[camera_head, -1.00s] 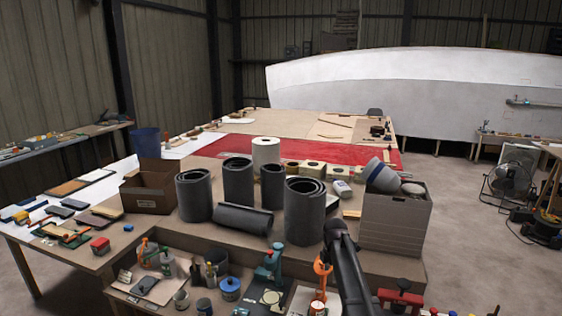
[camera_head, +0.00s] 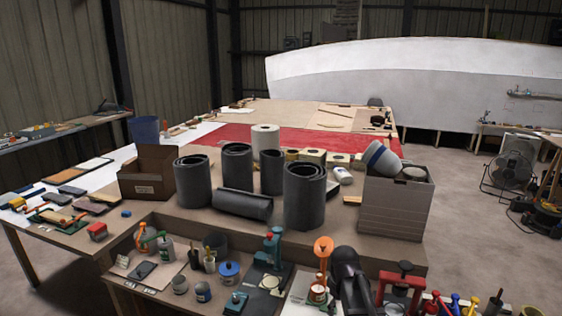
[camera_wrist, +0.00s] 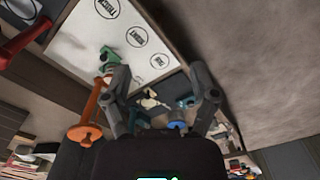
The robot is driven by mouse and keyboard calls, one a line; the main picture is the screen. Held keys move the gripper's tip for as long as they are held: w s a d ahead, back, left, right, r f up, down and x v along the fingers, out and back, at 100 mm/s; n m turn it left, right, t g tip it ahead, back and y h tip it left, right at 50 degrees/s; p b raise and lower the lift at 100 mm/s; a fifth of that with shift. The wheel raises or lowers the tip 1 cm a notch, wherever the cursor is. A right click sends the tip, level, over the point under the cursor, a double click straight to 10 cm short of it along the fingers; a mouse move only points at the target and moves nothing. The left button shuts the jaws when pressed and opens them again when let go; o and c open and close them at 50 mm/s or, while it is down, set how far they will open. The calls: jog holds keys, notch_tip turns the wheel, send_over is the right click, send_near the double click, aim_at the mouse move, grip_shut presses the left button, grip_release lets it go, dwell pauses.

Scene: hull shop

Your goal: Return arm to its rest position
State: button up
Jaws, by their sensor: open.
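My black arm (camera_head: 346,272) stands at the front edge of the lower bench, right of an orange-topped stand (camera_head: 323,248). I cannot make out my gripper's fingers in the head view. In the wrist view my gripper (camera_wrist: 160,76) is open, its two grey fingers wide apart with nothing held between them. The orange stand (camera_wrist: 88,125) shows just left of the left finger there. A white board with labelled circles (camera_wrist: 150,58) lies beyond the fingertips.
A red stand (camera_head: 402,283) is close on the arm's right, and a teal press (camera_head: 273,250) is to its left. Dark rolls (camera_head: 304,198) and a grey crate (camera_head: 396,212) stand on the higher bench behind. Open floor (camera_head: 470,225) lies to the right.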

jog(key=s+f+m+b, duration=0.2)
jog(key=s+f+m, duration=0.1)
jog(key=s+m, duration=0.4)
jog(key=shift+s+m+b, duration=0.3)
jog(key=shift+s, duration=0.9)
